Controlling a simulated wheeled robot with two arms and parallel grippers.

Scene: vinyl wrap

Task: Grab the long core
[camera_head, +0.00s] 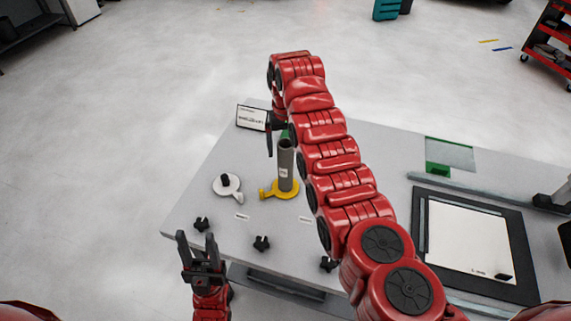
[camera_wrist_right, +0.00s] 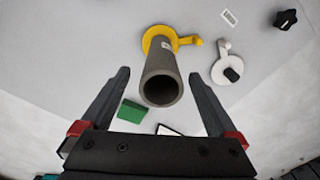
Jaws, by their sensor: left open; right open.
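The long core is a grey hollow tube (camera_head: 285,168) standing upright on a yellow base (camera_head: 272,191) on the table. In the right wrist view the tube (camera_wrist_right: 161,82) points its open end toward the camera. My right gripper (camera_wrist_right: 160,82) is open, with one finger on each side of the tube in that view; I cannot tell how far apart in depth they are. In the head view the right gripper (camera_head: 271,141) is beside and beyond the tube's top, partly hidden by its arm. My left gripper (camera_head: 196,243) is open and empty at the table's front left edge.
A white base with a black knob (camera_head: 227,186) lies left of the tube. Several black knobs (camera_head: 261,243) lie near the front edge. A small sign (camera_head: 252,118) stands at the back corner. A black-framed white sheet (camera_head: 467,240) lies at the right.

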